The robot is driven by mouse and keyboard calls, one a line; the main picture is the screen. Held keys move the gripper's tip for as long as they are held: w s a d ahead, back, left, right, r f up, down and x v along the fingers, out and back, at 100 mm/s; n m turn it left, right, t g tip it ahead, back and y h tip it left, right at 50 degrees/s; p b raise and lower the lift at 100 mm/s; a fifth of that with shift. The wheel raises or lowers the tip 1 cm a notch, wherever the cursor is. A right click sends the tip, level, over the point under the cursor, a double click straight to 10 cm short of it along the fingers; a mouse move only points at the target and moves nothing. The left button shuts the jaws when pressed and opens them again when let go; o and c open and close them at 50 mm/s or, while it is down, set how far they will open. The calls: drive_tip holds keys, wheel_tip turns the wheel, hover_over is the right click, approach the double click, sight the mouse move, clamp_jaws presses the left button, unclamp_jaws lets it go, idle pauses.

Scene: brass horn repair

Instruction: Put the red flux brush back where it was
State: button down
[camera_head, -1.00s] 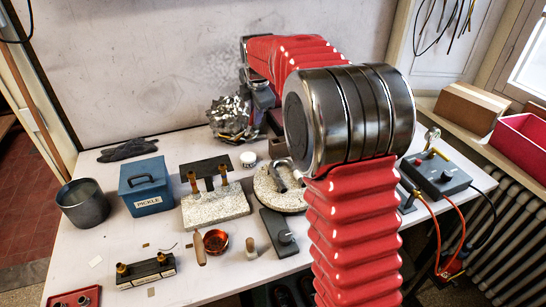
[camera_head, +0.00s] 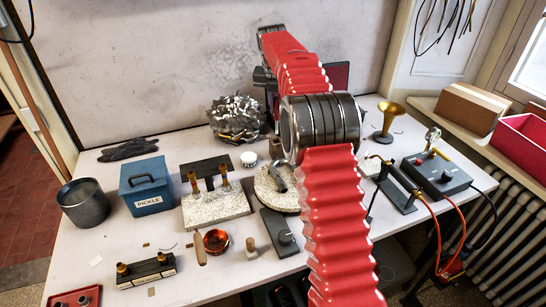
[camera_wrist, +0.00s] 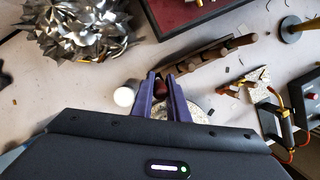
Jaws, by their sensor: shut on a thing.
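My gripper (camera_wrist: 165,78) shows in the wrist view as two purple-blue fingers. They are shut on a small dark red thing (camera_wrist: 161,89), which fits the red flux brush; only its end shows, so bristles and tilt cannot be told. A brown wooden rack (camera_wrist: 215,54) with notches lies on the bench just beyond and right of the fingertips. The held thing appears apart from it, but its height over the bench cannot be told. In the head view my arm hides the fingertips and the brush.
A silvery scrap pile (camera_head: 236,117) stands left of my gripper, with a white round jar (camera_head: 249,159) near it. A round pale slab (camera_head: 268,191) lies in front. A brass horn bell (camera_head: 389,118) and a black control box (camera_head: 436,173) stand to the right.

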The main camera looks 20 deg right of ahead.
sight(277, 133)
drive_tip(key=shift+f, duration=3.15)
drive_tip(key=shift+f, duration=1.85)
drive_tip(key=c, duration=1.7)
unclamp_jaws()
drive_tip(key=v, duration=1.2)
